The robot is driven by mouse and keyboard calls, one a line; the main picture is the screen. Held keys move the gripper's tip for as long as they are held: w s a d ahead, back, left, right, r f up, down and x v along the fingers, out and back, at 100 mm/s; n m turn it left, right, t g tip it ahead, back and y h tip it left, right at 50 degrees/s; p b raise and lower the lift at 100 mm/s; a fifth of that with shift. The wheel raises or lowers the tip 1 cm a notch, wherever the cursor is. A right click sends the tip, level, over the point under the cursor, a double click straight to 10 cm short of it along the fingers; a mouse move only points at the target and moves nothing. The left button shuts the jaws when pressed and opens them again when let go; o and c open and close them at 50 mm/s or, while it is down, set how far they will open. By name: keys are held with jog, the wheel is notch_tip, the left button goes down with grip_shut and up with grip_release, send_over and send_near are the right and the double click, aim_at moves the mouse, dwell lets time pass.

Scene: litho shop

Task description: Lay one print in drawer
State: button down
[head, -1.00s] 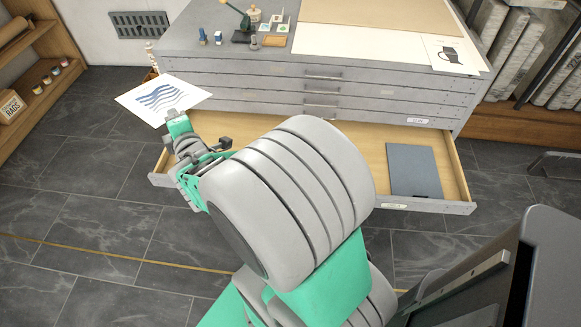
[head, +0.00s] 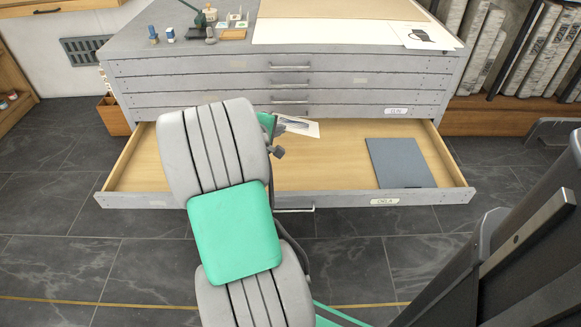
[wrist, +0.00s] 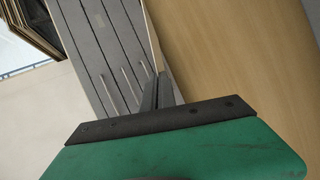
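The print (head: 300,126), a white sheet with a dark pattern, shows foreshortened over the back middle of the open drawer (head: 135,185), partly behind my arm. Its height above the drawer floor cannot be judged. My gripper (wrist: 160,92) is mostly hidden by my arm in the head view. In the wrist view its dark fingers are close together, and a thin pale edge runs out from between them, which fits the sheet seen edge-on. The drawer's wooden floor (wrist: 235,60) fills the right of the wrist view.
A grey-blue folder (head: 402,163) lies in the drawer's right part. The grey cabinet (head: 180,82) rises behind, its upper drawers shut. Stamps and small tools stand on top at left, with large sheets (head: 330,33) at right. The drawer floor left of my arm is clear.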

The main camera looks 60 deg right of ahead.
notch_tip(320, 180, down, 9)
jog(key=b, duration=0.6)
jog(key=shift+b, duration=0.4)
jog(key=c, duration=2.1)
grip_release()
jog(key=shift+f, duration=0.1)
jog(key=shift+c, duration=0.2)
jog(key=shift+o, duration=1.3)
jog(key=p+v, duration=0.4)
jog(key=v, duration=0.4)
jog(key=shift+p, duration=0.4)
jog(key=shift+a, duration=0.1)
